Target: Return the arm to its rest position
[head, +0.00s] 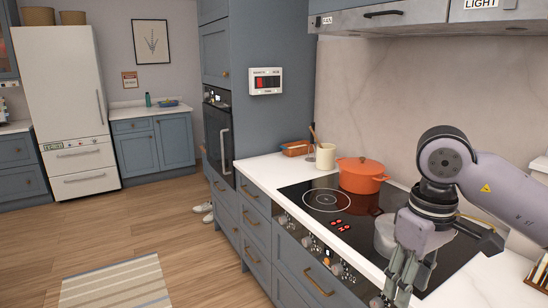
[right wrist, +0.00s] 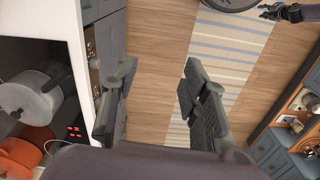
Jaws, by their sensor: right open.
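My right gripper (head: 397,290) is at the lower right of the head view, in front of the cooktop's front edge, with its fingers pointing down. In the right wrist view my right gripper (right wrist: 158,70) is open, with its two dark fingers wide apart. Nothing is between them; only wooden floor and part of a striped rug show there. My right arm (head: 490,185) reaches in from the right above the counter. What looks like my left gripper (right wrist: 270,12) shows small at the top right of the right wrist view, its jaws unclear.
The black cooktop (head: 310,190) holds an orange pot (head: 361,175) and a light pot (head: 384,236), partly behind my gripper. A cream utensil crock (head: 325,157) stands behind. Drawer handles and knobs line the counter front. The wooden floor (head: 190,250) at left is open, with a striped rug (head: 115,284).

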